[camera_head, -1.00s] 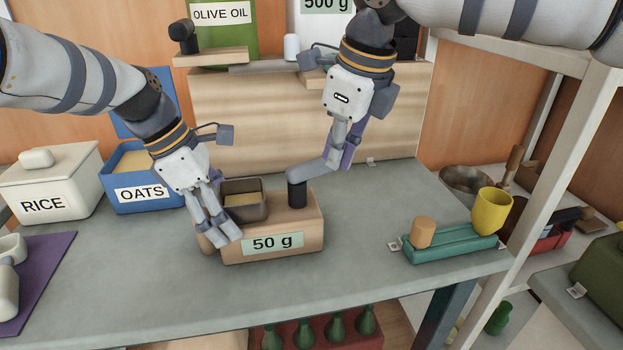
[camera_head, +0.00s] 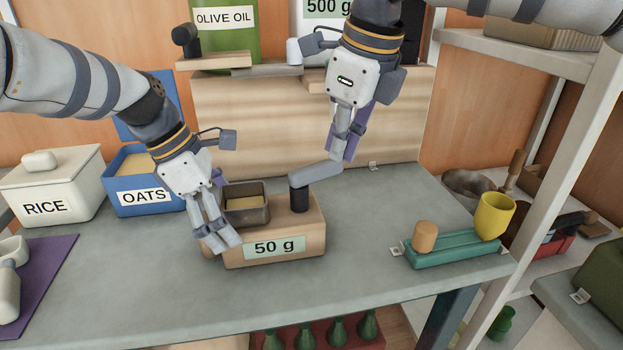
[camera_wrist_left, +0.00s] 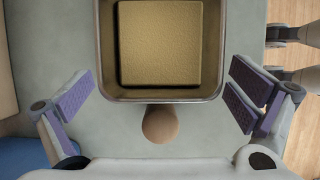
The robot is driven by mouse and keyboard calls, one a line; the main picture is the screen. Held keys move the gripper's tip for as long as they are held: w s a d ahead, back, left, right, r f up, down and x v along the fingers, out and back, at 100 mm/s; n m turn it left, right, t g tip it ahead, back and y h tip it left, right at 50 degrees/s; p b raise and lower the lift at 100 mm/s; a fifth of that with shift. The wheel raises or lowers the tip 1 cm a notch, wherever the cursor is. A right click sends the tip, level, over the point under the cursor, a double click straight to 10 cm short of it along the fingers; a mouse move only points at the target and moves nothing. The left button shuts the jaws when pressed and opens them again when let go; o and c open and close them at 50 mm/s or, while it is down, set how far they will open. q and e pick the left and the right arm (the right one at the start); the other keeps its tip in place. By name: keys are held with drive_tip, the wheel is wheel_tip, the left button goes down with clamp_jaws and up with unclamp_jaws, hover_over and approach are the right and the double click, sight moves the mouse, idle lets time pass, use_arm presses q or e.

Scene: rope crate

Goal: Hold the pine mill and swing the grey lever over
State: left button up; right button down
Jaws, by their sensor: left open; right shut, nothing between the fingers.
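The pine mill (camera_head: 297,239) is a pale wooden block labelled 50 g on the grey counter. A dark square hopper (camera_head: 258,215) with tan contents sits at its left; the hopper also fills the top of the left wrist view (camera_wrist_left: 215,92). The grey lever (camera_head: 318,174) runs from a black post (camera_head: 299,199) back and right. My left gripper (camera_head: 217,240) is open at the mill's left end; a round wooden knob (camera_wrist_left: 160,124) lies between its spread fingers in the wrist view. My right gripper (camera_head: 343,150) is shut and empty, at the lever's far end; contact is unclear.
A blue OATS box (camera_head: 142,208) and a white RICE box (camera_head: 52,212) stand left. A tall wooden block (camera_head: 260,120) stands behind. A teal tray (camera_head: 455,249) with a wooden peg and yellow cup is at right. The counter in front is clear.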

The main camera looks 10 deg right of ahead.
use_arm(q)
drive_tip(key=v, duration=1.2)
